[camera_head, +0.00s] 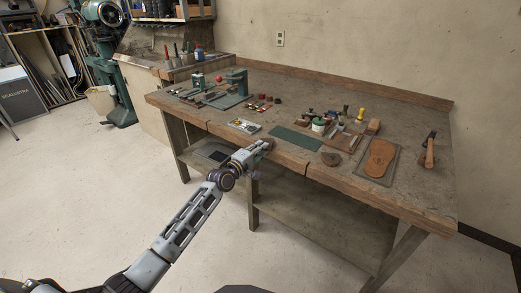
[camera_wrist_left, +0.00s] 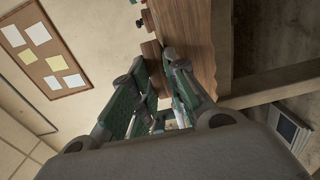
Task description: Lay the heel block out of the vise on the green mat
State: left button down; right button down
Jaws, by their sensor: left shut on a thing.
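My left gripper (camera_head: 265,147) is at the front edge of the workbench, just left of the green mat (camera_head: 296,139). In the left wrist view its fingers (camera_wrist_left: 160,68) are closed around a small brown block, the heel block (camera_wrist_left: 151,51), at their tips. In the head view the block is mostly hidden by the fingers. The mat lies flat and looks bare. A green vise-like fixture (camera_head: 237,82) stands farther back on the left of the bench. My right gripper is in neither view.
A small tray with light parts (camera_head: 243,126) lies left of the mat. A brown piece (camera_head: 331,159) lies right of it, with a sole on a board (camera_head: 380,160) beyond. Jars and tools (camera_head: 335,125) stand behind the mat. The wooden bench edge (camera_head: 290,160) is close below the gripper.

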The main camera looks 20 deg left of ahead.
pick_arm(q)
jog(key=shift+f, duration=0.1)
jog(key=c, duration=1.4)
grip_release()
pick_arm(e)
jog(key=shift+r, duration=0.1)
